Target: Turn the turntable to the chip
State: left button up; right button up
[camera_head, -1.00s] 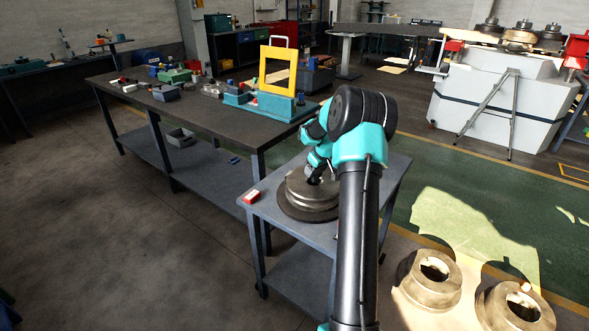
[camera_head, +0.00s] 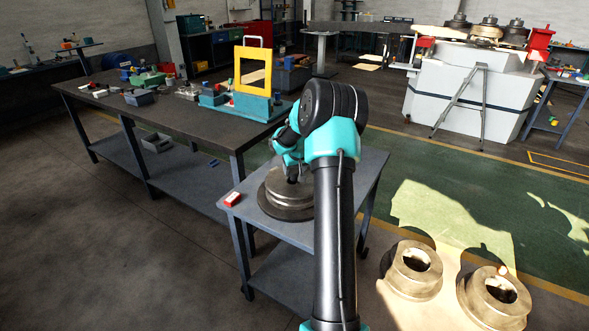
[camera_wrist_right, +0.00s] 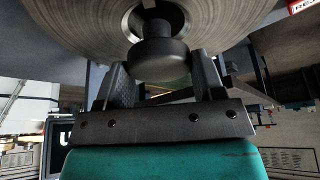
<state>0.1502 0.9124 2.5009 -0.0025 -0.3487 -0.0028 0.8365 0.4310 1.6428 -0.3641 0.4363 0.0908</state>
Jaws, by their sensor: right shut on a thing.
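The turntable (camera_head: 285,205) is a round, stepped metal disc on a small grey table. Its ringed face (camera_wrist_right: 85,22) fills the top of the right wrist view. A dark round knob (camera_wrist_right: 160,60) stands out from it near the middle of that view. My right gripper (camera_head: 291,176) is over the turntable, and its fingers (camera_wrist_right: 163,78) are shut on the knob from both sides. A small red and white block (camera_head: 232,199), perhaps the chip, lies on the table left of the turntable. It is cut off at the wrist view's top right corner (camera_wrist_right: 304,5). My left gripper is out of view.
The small grey table (camera_head: 368,172) has bare room around the turntable. A long workbench (camera_head: 150,115) with several parts and a yellow frame (camera_head: 252,70) stands behind left. Two metal rings (camera_head: 413,268) lie on the floor at right. A large grey machine (camera_head: 470,95) stands behind.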

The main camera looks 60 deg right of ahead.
jog(key=o, duration=1.3)
jog(key=shift+r, duration=0.1)
jog(key=v, duration=1.7)
jog(key=shift+s+a, duration=0.1)
